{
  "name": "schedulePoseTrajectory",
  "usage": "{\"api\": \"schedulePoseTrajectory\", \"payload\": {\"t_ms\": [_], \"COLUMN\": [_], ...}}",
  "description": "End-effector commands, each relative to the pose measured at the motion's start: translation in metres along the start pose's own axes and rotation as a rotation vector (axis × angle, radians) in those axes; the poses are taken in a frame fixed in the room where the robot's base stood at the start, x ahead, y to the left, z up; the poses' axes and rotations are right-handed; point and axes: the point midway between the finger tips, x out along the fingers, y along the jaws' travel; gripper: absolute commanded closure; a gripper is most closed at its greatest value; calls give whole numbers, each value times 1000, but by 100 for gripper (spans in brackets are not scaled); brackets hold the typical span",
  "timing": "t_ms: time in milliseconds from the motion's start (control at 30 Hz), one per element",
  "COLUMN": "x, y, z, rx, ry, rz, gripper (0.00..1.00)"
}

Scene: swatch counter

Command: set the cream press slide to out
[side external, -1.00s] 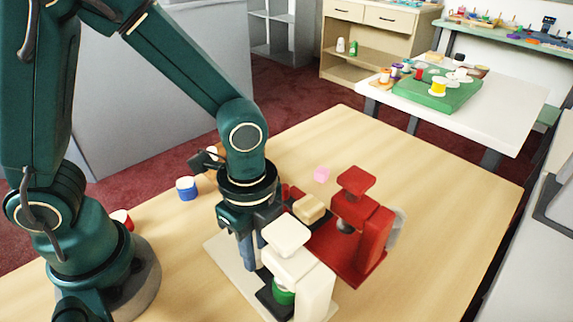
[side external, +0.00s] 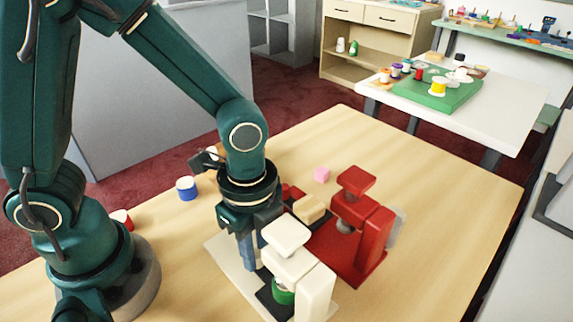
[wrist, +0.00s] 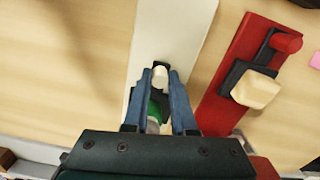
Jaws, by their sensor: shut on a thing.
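The cream press (side external: 302,278) stands near the front of the table, its head over a dark slide (side external: 268,298) that carries a green spool (side external: 284,291). In the wrist view the slide's cream knob (wrist: 160,77) sits on the pale base (wrist: 172,35), with the green spool (wrist: 157,107) just below it in the picture. My gripper (wrist: 161,80) is shut on the knob, one blue finger on each side. In the side view my gripper (side external: 250,266) points down beside the press head, and the knob is hidden there.
A red press (side external: 362,235) stands close to the right, its slide holding a tan block (side external: 309,209). A pink cube (side external: 322,174) and a blue-and-white spool (side external: 187,188) lie on the table (side external: 430,170). The table's right side is free.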

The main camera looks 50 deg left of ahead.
Motion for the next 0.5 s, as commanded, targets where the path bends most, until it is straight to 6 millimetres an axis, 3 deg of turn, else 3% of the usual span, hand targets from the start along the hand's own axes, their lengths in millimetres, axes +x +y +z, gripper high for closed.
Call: {"api": "schedulePoseTrajectory", "payload": {"t_ms": [367, 500], "x": [-1, -1], "y": [-2, -5], "z": [0, 12], "rx": [-1, -6], "ry": [4, 4], "rz": [-5, -5], "gripper": [100, 100]}}
